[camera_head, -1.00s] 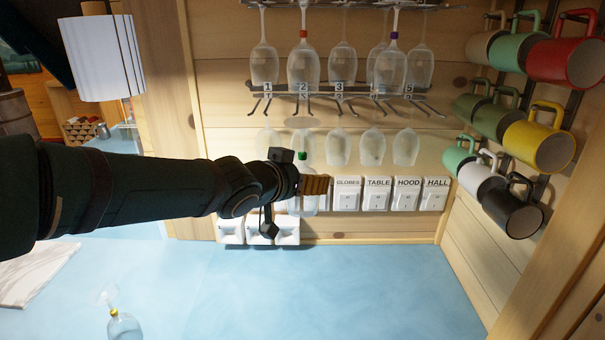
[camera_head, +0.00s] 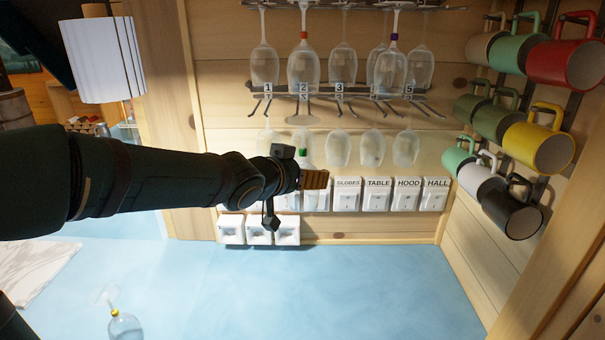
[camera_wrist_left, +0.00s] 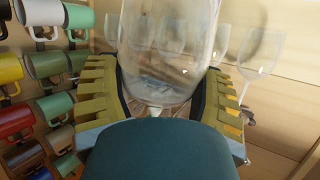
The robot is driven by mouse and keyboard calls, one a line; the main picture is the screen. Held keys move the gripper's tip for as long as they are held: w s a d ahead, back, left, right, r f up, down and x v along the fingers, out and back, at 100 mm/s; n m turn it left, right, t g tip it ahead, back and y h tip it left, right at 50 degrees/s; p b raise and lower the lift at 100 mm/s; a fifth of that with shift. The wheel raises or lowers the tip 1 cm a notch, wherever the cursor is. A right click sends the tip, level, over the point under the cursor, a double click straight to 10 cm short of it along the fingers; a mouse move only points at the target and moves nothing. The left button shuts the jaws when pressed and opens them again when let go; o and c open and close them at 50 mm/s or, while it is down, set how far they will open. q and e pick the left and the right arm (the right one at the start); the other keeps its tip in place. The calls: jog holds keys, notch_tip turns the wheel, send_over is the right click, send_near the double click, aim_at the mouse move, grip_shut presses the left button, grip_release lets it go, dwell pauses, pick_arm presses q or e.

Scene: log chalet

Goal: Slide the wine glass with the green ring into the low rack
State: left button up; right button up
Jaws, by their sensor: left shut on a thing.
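The wine glass with the green ring (camera_head: 303,153) is upside down just under the low rack (camera_head: 345,97), among the row of hanging glasses. My left gripper (camera_head: 314,180) is shut on this glass, and its dark body hides part of the bowl. In the left wrist view the clear bowl (camera_wrist_left: 165,50) lies between the two yellow ridged fingers of my left gripper (camera_wrist_left: 165,95). The green ring is out of sight there. I cannot tell whether the stem is between the rack's rails. My right gripper is not in view.
Several glasses hang in the low rack, including one to the right (camera_head: 373,148). Larger glasses (camera_head: 342,65) hang above. Switches (camera_head: 377,195) line the wall behind. Mugs (camera_head: 540,138) hang at right.

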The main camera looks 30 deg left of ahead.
pick_arm(q)
jog(key=shift+w+a+p, duration=0.35)
jog(key=shift+w, duration=0.25)
jog(key=shift+w+a+p, duration=0.3)
jog(key=shift+w+a, duration=0.05)
jog(key=shift+w, duration=0.25)
jog(key=w+a+p, duration=0.4)
jog(key=w+a, duration=0.1)
jog(key=w, duration=0.3)
jog(key=shift+w+a+f, duration=0.15)
jog(key=shift+w, duration=0.2)
dwell(0.6)
dwell(0.6)
jog(key=o, duration=0.9)
jog(key=shift+v, duration=2.65)
dwell(0.9)
